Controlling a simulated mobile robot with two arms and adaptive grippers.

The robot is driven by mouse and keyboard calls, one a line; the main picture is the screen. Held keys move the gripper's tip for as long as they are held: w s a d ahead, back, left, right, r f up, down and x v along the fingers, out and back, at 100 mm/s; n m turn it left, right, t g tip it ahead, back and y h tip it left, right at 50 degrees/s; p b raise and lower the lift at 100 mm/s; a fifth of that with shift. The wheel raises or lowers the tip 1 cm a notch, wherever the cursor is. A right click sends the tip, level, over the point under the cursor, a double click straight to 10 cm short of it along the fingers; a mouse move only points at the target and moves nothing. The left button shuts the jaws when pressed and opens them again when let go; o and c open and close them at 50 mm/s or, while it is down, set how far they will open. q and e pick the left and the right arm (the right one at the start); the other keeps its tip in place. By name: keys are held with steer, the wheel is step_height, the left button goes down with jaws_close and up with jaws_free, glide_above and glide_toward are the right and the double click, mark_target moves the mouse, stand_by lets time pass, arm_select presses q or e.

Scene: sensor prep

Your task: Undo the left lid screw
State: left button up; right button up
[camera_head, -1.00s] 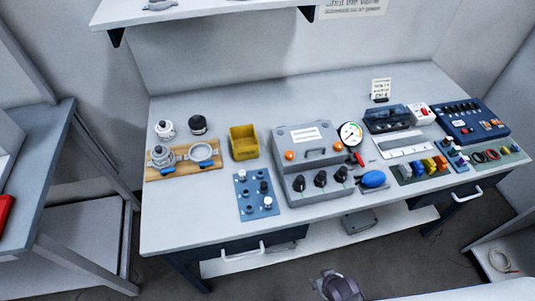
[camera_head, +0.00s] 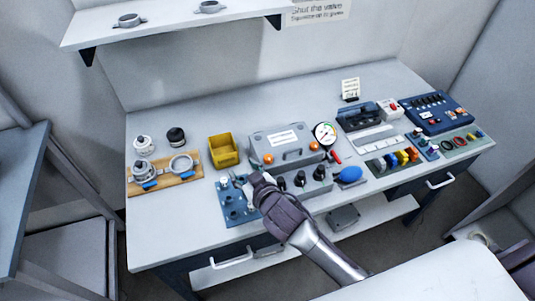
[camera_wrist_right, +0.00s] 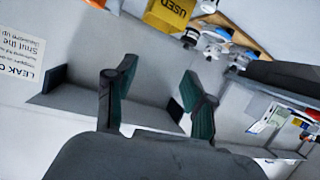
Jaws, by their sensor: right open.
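The grey lidded box (camera_head: 284,139) stands mid-bench with a handle and white label on its lid. The left lid screw (camera_head: 268,159) is an orange knob at the lid's front left; another orange screw (camera_head: 314,146) is at its right. My right gripper (camera_head: 247,184) is over the blue plate, in front and left of the left screw, apart from it. In the wrist view the right gripper's fingers (camera_wrist_right: 158,76) are spread with nothing between them. My arm hides part of the box's front knobs. My left gripper is not in view.
A yellow bin (camera_head: 223,151) stands left of the box; the wrist view shows it marked USED (camera_wrist_right: 170,14). The blue plate (camera_head: 228,205) with pegs lies below the gripper. A gauge (camera_head: 325,134) and blue bulb (camera_head: 350,174) are right of the box. The front left bench is clear.

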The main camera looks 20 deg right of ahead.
steer(key=w+a+r+n+t+y, duration=0.35)
steer(key=a+r+y, duration=0.25)
steer(key=a+r, duration=0.4)
steer(key=s+a+r+n+g+y, duration=0.2)
steer(key=a+r+n+g+y, duration=0.55)
steer(key=n, duration=0.35)
steer(key=n+g+h, duration=0.5)
steer(key=g+h, duration=0.5)
steer(key=h, duration=0.7)
glide_toward(268, 157)
steer(key=shift+y, duration=0.25)
steer(key=f+p, duration=0.1)
steer(key=f, duration=0.1)
steer(key=f+p, duration=0.1)
steer(key=f, duration=0.2)
steer(key=f+p, duration=0.2)
steer(key=f, duration=0.1)
steer(key=shift+s+d, duration=0.2)
steer(key=shift+d, duration=0.05)
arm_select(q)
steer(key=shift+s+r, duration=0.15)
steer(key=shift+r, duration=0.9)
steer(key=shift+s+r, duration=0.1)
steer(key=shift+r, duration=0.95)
arm_select(e)
steer(key=shift+f, duration=0.5)
